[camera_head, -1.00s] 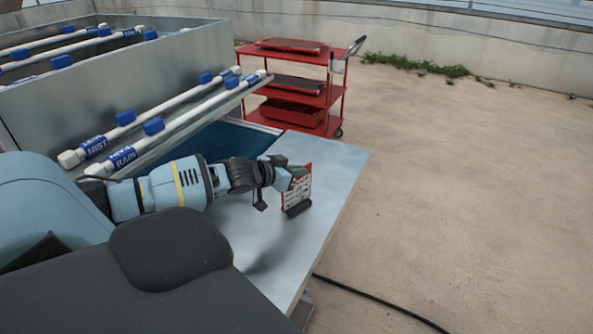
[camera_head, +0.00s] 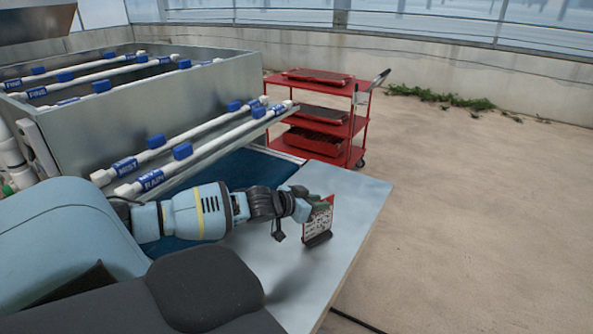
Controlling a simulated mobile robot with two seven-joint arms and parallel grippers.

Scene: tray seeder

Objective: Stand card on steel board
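The card (camera_head: 317,224) is a small panel with a red edge and a pale printed face, set in a dark foot (camera_head: 318,240). It stands upright, low over or on the steel board (camera_head: 352,209), a flat grey-blue sheet; I cannot tell whether the foot touches it. My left gripper (camera_head: 318,204) reaches in from the left and is at the card's upper part. Its fingers are small and partly hidden, so its grip is unclear. My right gripper is not in view.
A metal bin with white pipes (camera_head: 205,140) and blue clips stands behind the board. A red trolley (camera_head: 322,142) stands on the floor beyond. The board's right edge (camera_head: 365,243) drops to open floor. A dark blue surface (camera_head: 230,172) lies beside the board.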

